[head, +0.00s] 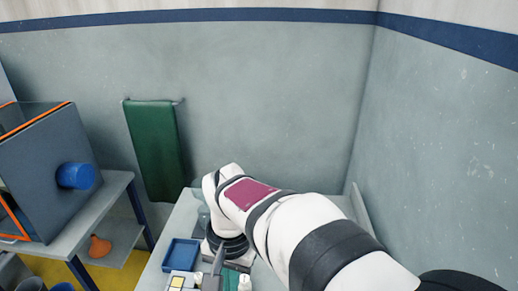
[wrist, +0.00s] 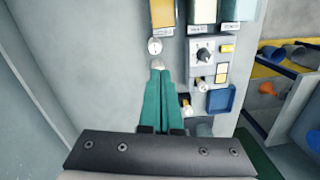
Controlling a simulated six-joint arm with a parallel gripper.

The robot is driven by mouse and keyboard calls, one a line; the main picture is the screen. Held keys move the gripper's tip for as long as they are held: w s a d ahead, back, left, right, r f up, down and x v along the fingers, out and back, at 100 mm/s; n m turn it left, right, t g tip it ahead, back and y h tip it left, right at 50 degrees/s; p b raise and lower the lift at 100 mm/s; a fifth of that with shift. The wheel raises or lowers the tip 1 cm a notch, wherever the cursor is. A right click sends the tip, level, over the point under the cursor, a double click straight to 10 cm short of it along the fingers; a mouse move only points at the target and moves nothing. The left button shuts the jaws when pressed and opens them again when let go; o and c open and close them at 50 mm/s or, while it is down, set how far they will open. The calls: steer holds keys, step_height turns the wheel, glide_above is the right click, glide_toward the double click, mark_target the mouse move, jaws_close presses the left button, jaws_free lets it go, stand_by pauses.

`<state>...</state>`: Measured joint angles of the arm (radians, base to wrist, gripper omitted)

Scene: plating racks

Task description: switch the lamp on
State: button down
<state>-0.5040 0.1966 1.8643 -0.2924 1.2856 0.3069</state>
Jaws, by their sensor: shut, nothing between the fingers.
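My gripper (wrist: 158,68) has two teal fingers, shut with nothing between them, in the wrist view. The tips are right at a small round metal knob (wrist: 158,62); I cannot tell if they touch it. Just beyond is a round pale disc with a dark mark (wrist: 155,46). To the right is a grey control box with a dark dial (wrist: 205,54), a yellow piece (wrist: 227,48) and a pale yellow-edged square (wrist: 222,72). I cannot tell which part is the lamp or whether it is lit. In the head view, my arm hides part of the bench.
A blue tray (head: 182,254) lies on the bench, left of my arm. A green cloth (head: 155,150) hangs on the wall. An orange flask-like thing (head: 100,246) sits on the lower shelf.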

steer(key=s+d+m+y, duration=0.1)
steer(key=s+d+m, duration=0.2)
steer(key=s+d, duration=1.1)
steer(key=s, duration=0.3)
steer(key=shift+d, duration=0.25)
steer(key=w+a+r+m, duration=0.4)
steer(key=w+a+m, duration=0.3)
steer(key=w+a, duration=0.75)
steer(key=w+a+f+m, duration=0.2)
steer(key=a+m, duration=0.1)
steer(key=a, duration=0.6)
steer(key=w+a+f+m+h, duration=0.1)
steer(key=w+a+f+m, duration=0.1)
steer(key=a, duration=0.7)
steer(key=shift+w+a+f+m, duration=0.15)
steer(key=shift+a+f+m, duration=0.05)
steer(key=shift+f+m, duration=0.25)
